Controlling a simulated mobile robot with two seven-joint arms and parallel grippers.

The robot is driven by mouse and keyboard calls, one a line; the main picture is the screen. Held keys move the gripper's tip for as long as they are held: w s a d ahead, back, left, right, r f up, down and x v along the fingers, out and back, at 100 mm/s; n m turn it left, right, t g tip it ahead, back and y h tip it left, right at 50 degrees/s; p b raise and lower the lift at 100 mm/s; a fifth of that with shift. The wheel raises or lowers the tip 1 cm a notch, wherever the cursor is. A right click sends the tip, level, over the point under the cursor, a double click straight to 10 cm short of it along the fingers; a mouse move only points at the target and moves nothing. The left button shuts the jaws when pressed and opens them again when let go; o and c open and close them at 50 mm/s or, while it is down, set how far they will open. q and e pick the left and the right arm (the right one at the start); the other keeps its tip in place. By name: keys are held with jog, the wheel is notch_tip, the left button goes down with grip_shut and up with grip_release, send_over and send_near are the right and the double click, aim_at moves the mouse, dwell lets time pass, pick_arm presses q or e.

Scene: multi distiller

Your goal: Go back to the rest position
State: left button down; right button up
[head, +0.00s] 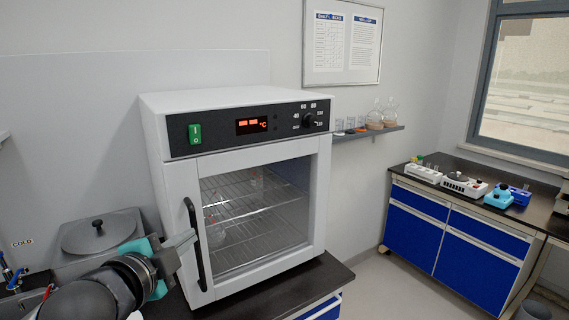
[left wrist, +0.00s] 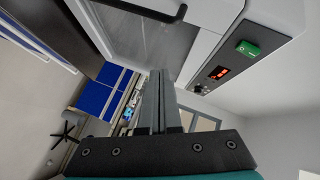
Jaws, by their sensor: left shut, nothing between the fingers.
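My left gripper (head: 191,237) comes in from the lower left of the head view, beside the black door handle (head: 198,250) of a white oven (head: 235,103). Its fingers are together with nothing between them; the left wrist view also shows the closed fingers (left wrist: 158,78). Whether the fingertips touch the handle cannot be told. The oven's glass door (head: 255,225) looks closed, with wire racks and some glassware behind it. The display (head: 251,126) is lit red and a green switch (head: 195,134) sits at its left. My right gripper is not in view.
The oven stands on a dark counter (head: 335,278). A round grey-lidded device (head: 98,236) is left of it, near my arm. A blue-fronted bench (head: 450,232) with small lab devices is at the right. A wall shelf (head: 368,133) holds flasks. Floor shows between counter and bench.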

pick_arm(q)
jog(key=s+d+f+n+g+y, duration=0.1)
jog(key=s+f+n+g, duration=0.3)
jog(key=f, duration=0.4)
jog(key=s+d+f+n+g+y, duration=0.1)
jog(key=s+f+n, duration=0.2)
jog(key=s+f, duration=0.4)
jog(key=s+f+n+g, duration=0.7)
jog(key=s+f, duration=0.5)
jog(key=s, duration=0.4)
notch_tip(320, 180, down, 24)
jog(key=b, duration=0.5)
jog(key=s+a+f+g+b, duration=0.2)
jog(key=s+f+b, duration=0.2)
jog(key=s+f, duration=1.3)
notch_tip(320, 180, down, 4)
jog(key=shift+a+m+b, duration=0.25)
jog(key=shift+m+b, duration=0.05)
jog(key=shift+m, duration=0.1)
jog(key=c, duration=1.6)
grip_release()
